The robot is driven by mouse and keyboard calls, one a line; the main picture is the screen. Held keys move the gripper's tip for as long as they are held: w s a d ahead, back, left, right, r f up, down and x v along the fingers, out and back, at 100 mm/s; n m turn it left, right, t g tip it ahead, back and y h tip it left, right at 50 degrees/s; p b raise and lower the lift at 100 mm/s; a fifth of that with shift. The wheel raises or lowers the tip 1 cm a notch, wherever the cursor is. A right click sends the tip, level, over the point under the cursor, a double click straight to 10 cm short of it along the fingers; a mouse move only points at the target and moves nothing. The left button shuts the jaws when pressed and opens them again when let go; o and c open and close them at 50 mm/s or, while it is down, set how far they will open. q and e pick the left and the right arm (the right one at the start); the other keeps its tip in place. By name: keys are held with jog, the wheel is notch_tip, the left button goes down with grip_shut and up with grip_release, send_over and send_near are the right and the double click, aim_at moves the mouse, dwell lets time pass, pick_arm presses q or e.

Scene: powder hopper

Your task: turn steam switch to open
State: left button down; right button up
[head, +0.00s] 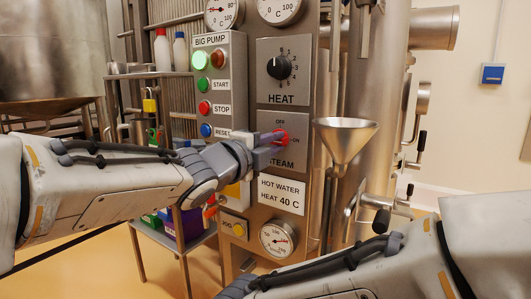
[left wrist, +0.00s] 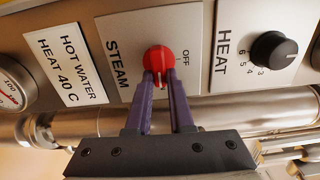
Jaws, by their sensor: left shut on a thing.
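The steam switch is a red round knob (head: 282,137) on a metal plate marked STEAM, with OFF above it and ON to its right in the head view. It also shows in the left wrist view as a red knob (left wrist: 158,58), with OFF to its right there. My left gripper (head: 272,141) has its purple fingers shut on the knob; the fingertips (left wrist: 160,74) sit at its near edge. A pale mark shows between the fingers, but I cannot tell for sure which label it points to. My right gripper is out of the head view.
The black HEAT knob (head: 279,67) is just above. A BIG PUMP box (head: 218,85) with buttons stands to the left. A metal funnel (head: 345,140) juts out close on the right. Below are the hot water sign (head: 282,194) and a gauge (head: 278,238).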

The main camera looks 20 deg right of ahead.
pick_arm(q)
jog(key=shift+f+m+b, duration=0.25)
jog(key=shift+m+b, duration=0.05)
jog(key=shift+m, duration=0.2)
jog(key=c, duration=0.8)
grip_release()
jog(key=shift+r, duration=0.1)
jog(key=shift+s+a, duration=0.15)
jog(key=shift+a, duration=0.05)
jog(key=p+v, duration=0.1)
jog(key=v, duration=0.9)
jog(key=shift+p, duration=0.35)
